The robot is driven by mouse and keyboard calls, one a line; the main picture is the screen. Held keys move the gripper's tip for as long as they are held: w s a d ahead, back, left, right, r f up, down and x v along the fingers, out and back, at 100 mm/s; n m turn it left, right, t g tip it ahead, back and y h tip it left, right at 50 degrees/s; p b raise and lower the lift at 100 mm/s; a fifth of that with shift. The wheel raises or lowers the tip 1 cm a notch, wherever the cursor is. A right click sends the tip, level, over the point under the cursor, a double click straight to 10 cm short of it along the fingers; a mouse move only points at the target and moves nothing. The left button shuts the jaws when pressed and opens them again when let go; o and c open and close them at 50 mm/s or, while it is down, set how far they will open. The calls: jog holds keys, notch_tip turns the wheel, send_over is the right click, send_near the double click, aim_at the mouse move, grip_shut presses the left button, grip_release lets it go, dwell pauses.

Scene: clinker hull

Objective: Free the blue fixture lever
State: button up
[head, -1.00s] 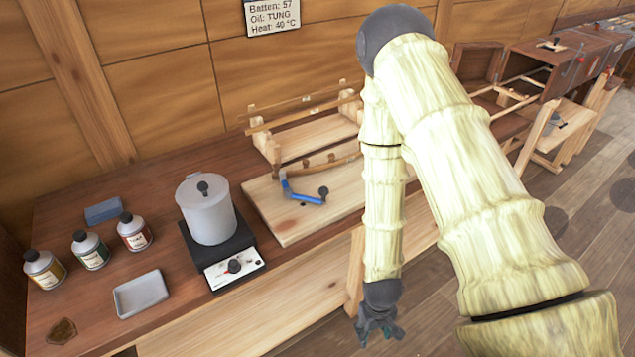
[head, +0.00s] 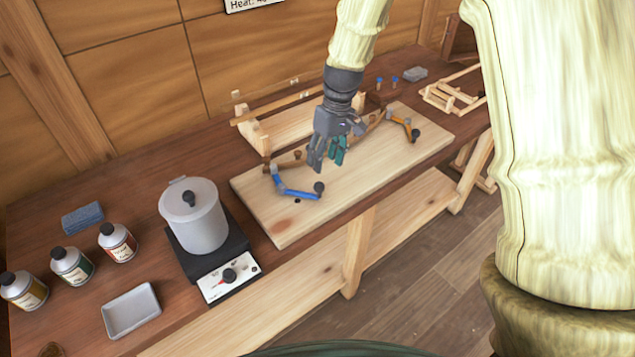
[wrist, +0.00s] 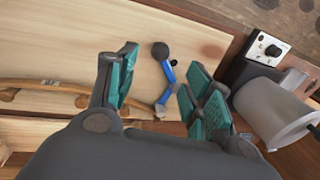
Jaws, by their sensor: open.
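The blue fixture lever (head: 297,192) lies on the pale wooden board (head: 268,222), with a dark round knob at its right end and a bend near a peg at its left end. My gripper (head: 327,165) is above the board, just up and to the right of the lever, apart from it. In the wrist view the lever (wrist: 168,72) shows between the open, teal-padded fingers of my gripper (wrist: 160,85), with its knob beyond the fingertips. A curved wooden batten (wrist: 50,87) runs along the board beside the lever. An orange lever (head: 402,122) sits at the board's right end.
A lidded pot (head: 194,218) stands on a hot plate (head: 229,280) left of the board. Several bottles (head: 118,243), a blue block (head: 82,218) and a grey tray (head: 131,311) are further left. A wooden rack (head: 290,124) stands behind the board.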

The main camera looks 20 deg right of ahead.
aim_at(320, 184)
jog(key=shift+s+a+f+p, duration=0.1)
jog(key=shift+a+f+p, duration=0.35)
jog(key=shift+f, duration=1.25)
jog(key=shift+s+a+f+p, duration=0.15)
jog(key=shift+f+p, duration=0.55)
jog(key=shift+f, duration=1.05)
jog(key=shift+s+a+f+p, duration=0.1)
jog(key=shift+a+f+p, duration=0.35)
jog(key=shift+f, duration=1.25)
jog(key=shift+d, duration=0.15)
grip_shut()
